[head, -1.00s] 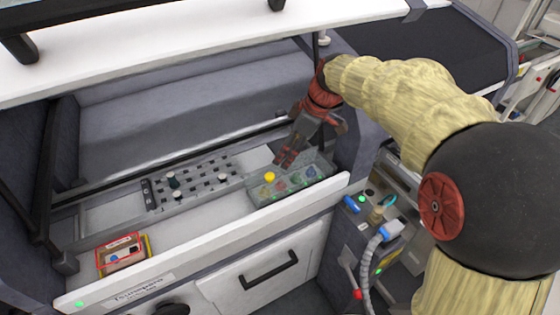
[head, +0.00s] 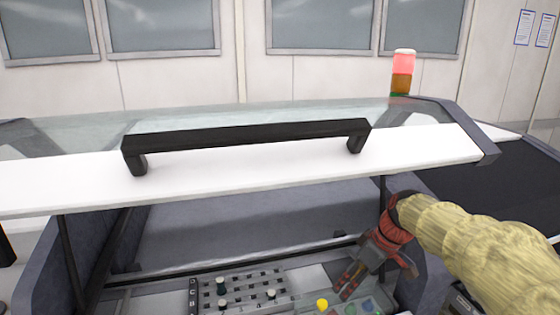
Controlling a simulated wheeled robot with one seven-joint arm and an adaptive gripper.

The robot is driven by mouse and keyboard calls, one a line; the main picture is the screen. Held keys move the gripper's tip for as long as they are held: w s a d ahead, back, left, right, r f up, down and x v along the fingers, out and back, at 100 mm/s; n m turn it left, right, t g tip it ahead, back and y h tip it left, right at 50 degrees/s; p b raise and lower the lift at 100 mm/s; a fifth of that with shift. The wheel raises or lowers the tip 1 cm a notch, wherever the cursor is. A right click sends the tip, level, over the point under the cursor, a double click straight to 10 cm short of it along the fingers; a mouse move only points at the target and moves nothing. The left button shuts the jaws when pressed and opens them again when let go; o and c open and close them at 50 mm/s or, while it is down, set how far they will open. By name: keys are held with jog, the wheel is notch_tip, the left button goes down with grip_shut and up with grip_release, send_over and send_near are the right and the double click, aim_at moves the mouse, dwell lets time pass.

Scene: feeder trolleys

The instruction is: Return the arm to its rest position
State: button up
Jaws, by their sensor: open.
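My arm (head: 485,245) reaches in from the right, covered in a pale yellow sleeve. My gripper (head: 349,284), dark with red parts, points down and left at the end of it. It is open, with nothing seen between its fingers. It hangs over the clear tray (head: 384,305) at the bottom edge, near a yellow round-topped piece (head: 322,304). I cannot tell how high above the tray the fingertips are.
A raised white lid (head: 255,175) with a black handle (head: 250,136) spans above the trolley. A grey perforated rack (head: 245,289) with several pegs lies left of my gripper. A red-and-orange signal light (head: 402,72) stands behind. The trolley's dark side wall (head: 432,270) is close beside my arm.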

jog(key=s+r+m+t+h, duration=0.2)
jog(key=s+m, duration=0.6)
jog(key=s, duration=1.7)
jog(key=shift+a+r+t+h, duration=0.35)
jog(key=shift+t+h, duration=0.25)
jog(key=shift+h, duration=0.1)
